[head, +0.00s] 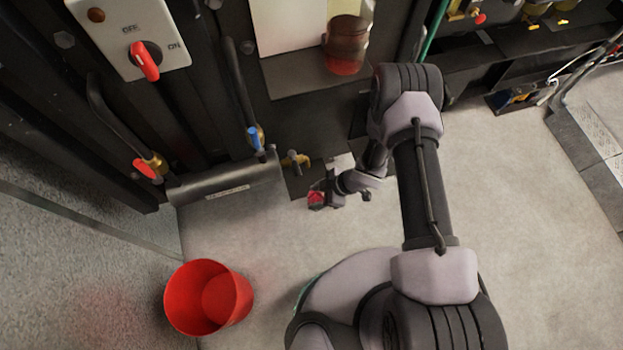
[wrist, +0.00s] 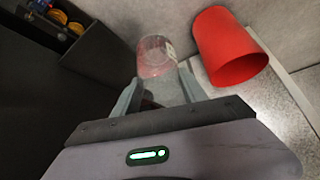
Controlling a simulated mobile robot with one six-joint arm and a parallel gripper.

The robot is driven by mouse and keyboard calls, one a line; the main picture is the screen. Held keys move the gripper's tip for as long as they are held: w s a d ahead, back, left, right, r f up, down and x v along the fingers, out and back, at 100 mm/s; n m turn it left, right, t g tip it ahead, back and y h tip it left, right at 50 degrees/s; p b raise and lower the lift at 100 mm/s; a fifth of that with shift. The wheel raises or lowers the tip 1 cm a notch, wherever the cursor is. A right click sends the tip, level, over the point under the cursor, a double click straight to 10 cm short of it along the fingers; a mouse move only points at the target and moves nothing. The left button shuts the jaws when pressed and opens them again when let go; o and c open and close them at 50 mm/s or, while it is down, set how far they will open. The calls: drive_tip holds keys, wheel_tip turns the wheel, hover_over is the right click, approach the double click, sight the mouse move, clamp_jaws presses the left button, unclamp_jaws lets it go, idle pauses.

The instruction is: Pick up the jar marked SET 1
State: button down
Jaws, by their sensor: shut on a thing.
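A clear jar with reddish contents (wrist: 156,55) sits between the fingertips of my gripper (wrist: 160,78) in the wrist view. A pale label shows on its right side, too small to read. In the head view my gripper (head: 324,190) is shut on this jar (head: 316,200), which shows as a small red patch above the floor, in front of the dark machine. I cannot make out a SET 1 mark. A second clear jar with red contents (head: 345,45) stands on a dark ledge at the top of the head view.
A red bucket (head: 187,298) stands on the floor at the lower left; it also shows in the wrist view (wrist: 228,45). A grey cylinder (head: 225,182) and valves with red (head: 145,169) and blue (head: 254,138) handles lie left of my gripper.

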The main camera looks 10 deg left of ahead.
drive_tip(key=s+d+p, duration=0.1)
drive_tip(key=s+d, duration=0.3)
drive_tip(key=s, duration=0.3)
drive_tip(key=shift+p, duration=0.3)
drive_tip(key=shift+d, duration=0.1)
drive_tip(key=shift+w, duration=0.1)
idle(1.6)
